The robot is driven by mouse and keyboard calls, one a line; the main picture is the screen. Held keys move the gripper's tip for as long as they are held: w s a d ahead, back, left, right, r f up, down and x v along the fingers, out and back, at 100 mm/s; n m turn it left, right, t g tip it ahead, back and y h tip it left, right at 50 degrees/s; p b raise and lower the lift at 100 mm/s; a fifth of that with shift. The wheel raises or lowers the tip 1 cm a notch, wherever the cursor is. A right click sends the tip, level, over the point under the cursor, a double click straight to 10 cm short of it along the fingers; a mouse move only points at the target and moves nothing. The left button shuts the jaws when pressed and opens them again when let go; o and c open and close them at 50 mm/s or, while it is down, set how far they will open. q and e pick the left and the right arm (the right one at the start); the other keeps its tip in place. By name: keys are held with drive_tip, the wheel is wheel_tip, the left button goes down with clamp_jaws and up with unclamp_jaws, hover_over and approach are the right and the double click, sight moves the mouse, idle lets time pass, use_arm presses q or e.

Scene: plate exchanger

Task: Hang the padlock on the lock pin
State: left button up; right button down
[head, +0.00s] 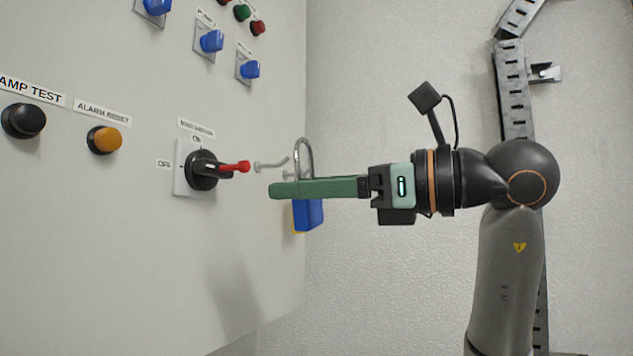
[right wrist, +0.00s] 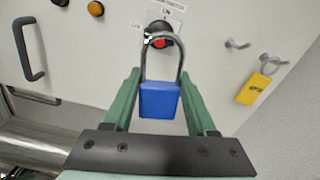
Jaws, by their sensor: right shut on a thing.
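The padlock has a blue body (head: 308,214) and a silver shackle (head: 303,150); it also shows in the right wrist view (right wrist: 159,101). My right gripper (head: 276,190), with green fingers, is shut on the blue body, shackle upward. The red pin (head: 237,167) sticks out from the black rotary switch (head: 203,170) on the panel. In the head view the padlock is right of the red pin, with a clear gap. In the right wrist view the red end (right wrist: 160,43) appears within the shackle's outline, behind it; depth is hard to judge there. My left gripper is out of view.
Metal hooks (head: 272,164) project from the panel right of the switch, near my fingers. A yellow tag (right wrist: 256,87) hangs from one. An orange button (head: 106,140) and a black button (head: 23,120) are further left. The panel below the switch is clear.

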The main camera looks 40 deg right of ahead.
drive_tip(key=f+x, duration=0.1)
drive_tip(key=x, duration=0.8)
drive_tip(key=shift+w, duration=0.25)
idle(0.7)
drive_tip(key=shift+f, duration=0.2)
idle(0.4)
drive_tip(key=shift+c, duration=0.6)
unclamp_jaws()
